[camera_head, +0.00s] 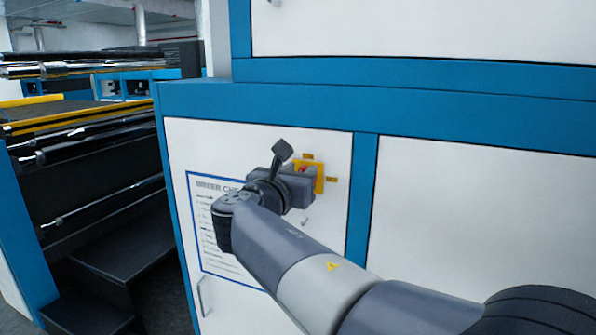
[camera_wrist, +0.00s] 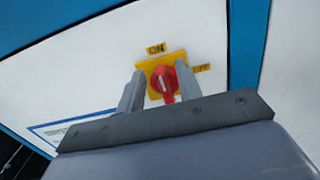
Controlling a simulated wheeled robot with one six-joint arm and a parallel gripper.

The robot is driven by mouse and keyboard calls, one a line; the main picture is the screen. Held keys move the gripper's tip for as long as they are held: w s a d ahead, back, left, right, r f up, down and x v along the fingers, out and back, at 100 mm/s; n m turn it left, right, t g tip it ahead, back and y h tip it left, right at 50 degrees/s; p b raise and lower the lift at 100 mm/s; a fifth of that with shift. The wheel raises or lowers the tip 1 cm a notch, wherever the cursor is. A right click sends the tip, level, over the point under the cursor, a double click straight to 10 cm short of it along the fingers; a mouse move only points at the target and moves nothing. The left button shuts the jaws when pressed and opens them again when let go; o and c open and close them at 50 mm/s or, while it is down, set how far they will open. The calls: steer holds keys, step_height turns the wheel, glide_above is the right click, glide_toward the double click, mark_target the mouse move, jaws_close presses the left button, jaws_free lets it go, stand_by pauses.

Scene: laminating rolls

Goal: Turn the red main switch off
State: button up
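The red main switch (camera_wrist: 163,84) is a round knob with a handle on a yellow plate (camera_wrist: 149,67). An ON label (camera_wrist: 156,48) is above it and an OFF label (camera_wrist: 202,68) is to its right. The handle's white mark points up, roughly toward ON. My gripper (camera_wrist: 160,70) is open, with one finger on each side of the knob in the wrist view and visible gaps between. I cannot tell how far the fingertips are from the panel. In the head view my gripper (camera_head: 300,186) covers most of the switch; part of the yellow plate (camera_head: 319,177) shows.
The switch is on a white cabinet panel (camera_head: 330,145) with blue frame edges. A checklist sheet (camera_head: 200,215) is left of my gripper, and a door handle (camera_head: 200,297) is low on the panel. Machine rollers (camera_head: 80,130) and dark steps (camera_head: 120,262) are at the left.

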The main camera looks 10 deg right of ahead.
steer(key=shift+c, duration=0.4)
jaws_close()
steer(key=shift+s+m+b, duration=0.1)
steer(key=shift+m+b, duration=0.2)
steer(key=shift+b, duration=0.1)
steer(key=m+b, duration=0.4)
steer(key=s+d+f+m+b, duration=0.1)
steer(key=m+b, duration=0.4)
steer(key=d+f+m+b, duration=0.1)
steer(key=m+b, duration=0.3)
steer(key=shift+s+f+b, duration=0.2)
steer(key=shift+b, duration=0.15)
steer(key=shift+d+f+m+b, duration=0.1)
steer(key=shift+f+m+b, duration=0.05)
steer(key=shift+m+b, duration=0.8)
steer(key=shift+f+m+b, duration=0.15)
steer(key=shift+m+b, duration=0.5)
steer(key=shift+m, duration=0.5)
